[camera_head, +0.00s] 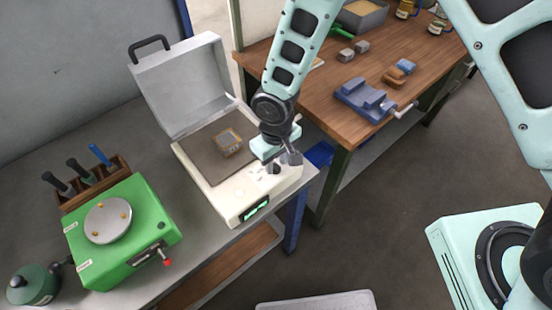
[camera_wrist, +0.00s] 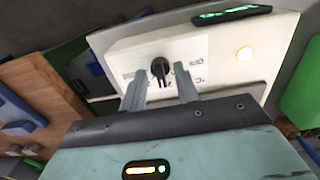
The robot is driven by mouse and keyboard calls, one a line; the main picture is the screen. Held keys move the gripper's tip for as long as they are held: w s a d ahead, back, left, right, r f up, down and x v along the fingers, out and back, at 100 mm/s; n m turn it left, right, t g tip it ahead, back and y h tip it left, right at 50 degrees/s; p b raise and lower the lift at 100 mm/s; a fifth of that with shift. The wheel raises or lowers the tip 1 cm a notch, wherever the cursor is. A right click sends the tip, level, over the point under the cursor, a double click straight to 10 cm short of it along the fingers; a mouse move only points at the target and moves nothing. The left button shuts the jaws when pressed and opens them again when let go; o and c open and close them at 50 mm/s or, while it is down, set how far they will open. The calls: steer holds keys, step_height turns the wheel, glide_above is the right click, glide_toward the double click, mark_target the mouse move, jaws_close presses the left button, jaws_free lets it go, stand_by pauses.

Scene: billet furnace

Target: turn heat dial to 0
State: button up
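The heat dial (camera_wrist: 160,70) is a dark round knob with a pointer, on a white panel with small markings around it. In the wrist view its pointer faces the bottom of the picture, towards my gripper; the markings are too small to read. My gripper (camera_wrist: 160,72) is open, its two fingers apart, with the dial showing between the fingertips; I cannot tell whether they touch it. In the head view my gripper (camera_head: 291,158) is over the right part of the white furnace (camera_head: 228,212), whose lid (camera_head: 180,88) is raised.
A square block (camera_head: 228,142) lies on the furnace's top. A green device (camera_head: 140,215) stands left. A wooden bench (camera_head: 335,115) with a blue vise (camera_head: 365,99) stands behind right.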

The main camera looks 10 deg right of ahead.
jaws_close()
steer(key=shift+n, duration=0.4)
steer(key=n+b, duration=0.2)
steer(key=n, duration=0.1)
steer(key=n+b, duration=0.1)
steer(key=n, duration=0.3)
steer(key=shift+n, duration=0.3)
steer(key=n, duration=0.3)
steer(key=shift+n, duration=2.2)
